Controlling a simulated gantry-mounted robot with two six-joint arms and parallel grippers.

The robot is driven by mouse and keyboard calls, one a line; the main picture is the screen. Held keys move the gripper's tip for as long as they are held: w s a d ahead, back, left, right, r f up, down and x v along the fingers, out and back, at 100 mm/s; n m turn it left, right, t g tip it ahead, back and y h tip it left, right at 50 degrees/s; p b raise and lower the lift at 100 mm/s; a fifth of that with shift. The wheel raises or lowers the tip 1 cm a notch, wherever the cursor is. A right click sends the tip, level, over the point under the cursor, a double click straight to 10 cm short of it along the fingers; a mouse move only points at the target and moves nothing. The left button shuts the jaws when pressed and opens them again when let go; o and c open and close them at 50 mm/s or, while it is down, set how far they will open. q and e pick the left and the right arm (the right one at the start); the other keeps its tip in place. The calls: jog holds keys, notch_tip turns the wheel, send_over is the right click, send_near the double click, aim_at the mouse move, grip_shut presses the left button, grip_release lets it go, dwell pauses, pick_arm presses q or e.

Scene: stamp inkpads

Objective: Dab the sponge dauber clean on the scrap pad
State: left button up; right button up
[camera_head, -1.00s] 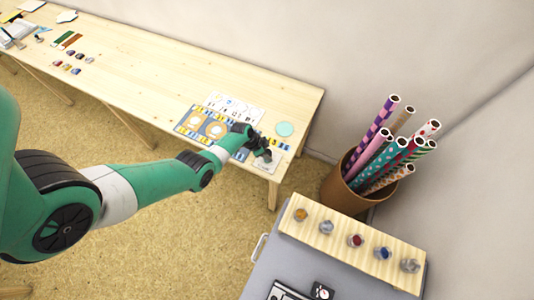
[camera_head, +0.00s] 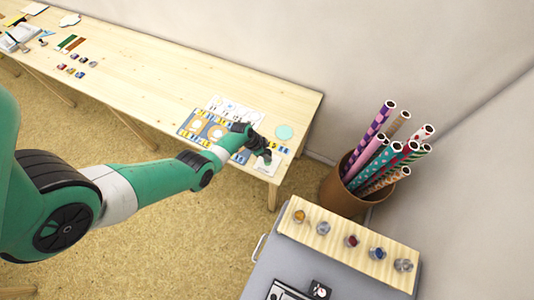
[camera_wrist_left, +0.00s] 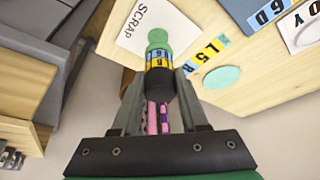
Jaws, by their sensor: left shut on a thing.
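My left gripper (camera_wrist_left: 160,85) is shut on the sponge dauber (camera_wrist_left: 158,40), which has a green rounded tip, a yellow-and-blue labelled band and a dark body. The white scrap pad (camera_wrist_left: 140,22), marked SCRAP, lies near the table corner. The green tip overlaps the pad's edge in the wrist view; I cannot tell whether it touches. In the head view, my left gripper (camera_head: 264,154) is over the table's near right end, partly hiding the scrap pad (camera_head: 266,166). The dauber is too small to make out there. My right gripper is not in view.
A pale green disc (camera_head: 284,132) and white printed sheets (camera_head: 232,112) lie beside the gripper on the wooden table (camera_head: 150,80). A basket of wrapping rolls (camera_head: 345,190) and a grey cart with a wooden rack (camera_head: 350,243) of small jars stand right. The middle of the table is clear.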

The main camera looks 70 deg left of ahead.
pick_arm(q)
notch_tip(320, 180, up, 2)
jog(key=shift+r+p, duration=0.15)
jog(key=shift+p, duration=0.6)
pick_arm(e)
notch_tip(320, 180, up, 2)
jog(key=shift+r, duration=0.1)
pick_arm(q)
notch_tip(320, 180, down, 5)
jog(key=b, duration=0.4)
jog(key=shift+r+b, duration=0.2)
jog(key=shift+b, duration=0.1)
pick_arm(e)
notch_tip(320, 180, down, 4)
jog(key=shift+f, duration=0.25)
pick_arm(q)
jog(key=shift+f+b, duration=0.65)
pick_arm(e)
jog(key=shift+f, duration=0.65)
pick_arm(q)
jog(key=shift+r, duration=0.15)
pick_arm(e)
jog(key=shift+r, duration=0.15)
pick_arm(q)
jog(key=shift+r+p, duration=0.5)
jog(key=shift+p, duration=0.1)
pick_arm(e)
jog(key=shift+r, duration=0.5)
